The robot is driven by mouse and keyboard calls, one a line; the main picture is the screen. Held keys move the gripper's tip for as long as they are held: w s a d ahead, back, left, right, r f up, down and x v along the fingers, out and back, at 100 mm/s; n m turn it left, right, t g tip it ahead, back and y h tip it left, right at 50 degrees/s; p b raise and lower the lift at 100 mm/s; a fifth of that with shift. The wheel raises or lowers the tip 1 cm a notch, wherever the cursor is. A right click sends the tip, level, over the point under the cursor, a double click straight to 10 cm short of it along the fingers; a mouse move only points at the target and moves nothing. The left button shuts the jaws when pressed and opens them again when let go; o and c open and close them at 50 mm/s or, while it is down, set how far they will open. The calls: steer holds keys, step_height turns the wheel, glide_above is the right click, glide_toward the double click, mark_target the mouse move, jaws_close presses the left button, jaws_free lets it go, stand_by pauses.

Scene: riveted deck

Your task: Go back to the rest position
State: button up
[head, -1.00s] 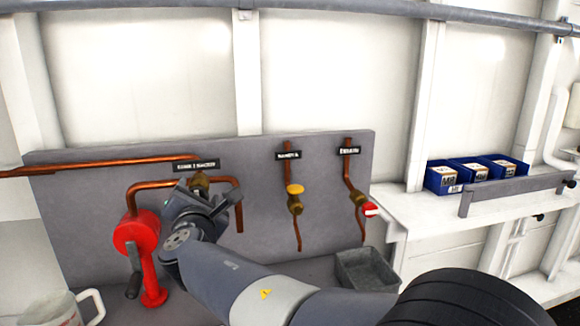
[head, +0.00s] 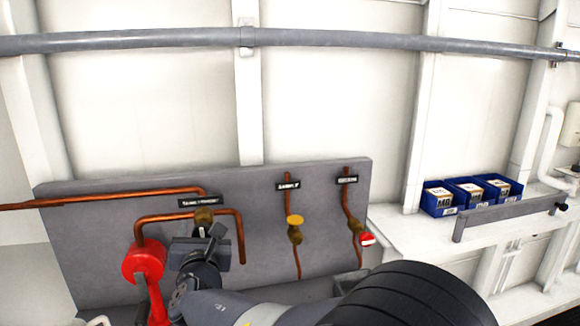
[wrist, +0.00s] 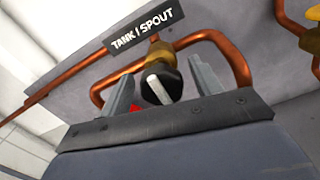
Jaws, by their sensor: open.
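My gripper (head: 204,238) is in front of the grey panel, just below the brass valve (head: 204,217) under the leftmost label. In the wrist view, my gripper (wrist: 160,92) has its two fingers apart, with a black knob (wrist: 161,84) bearing a white bar showing between them. I cannot tell from this view whether the fingers touch the knob. The label (wrist: 144,31) above it reads "TANK / SPOUT". Nothing is held in the jaws.
A red hand pump (head: 143,262) stands close left of my gripper. Copper pipes (head: 165,217) run across the grey panel (head: 100,250). A yellow-handled valve (head: 295,222) and a red-handled valve (head: 367,239) are right. Blue bins (head: 437,210) sit on the right shelf. A grey tray (head: 349,283) is partly hidden.

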steer(key=shift+s, duration=0.3)
steer(key=shift+d, duration=0.2)
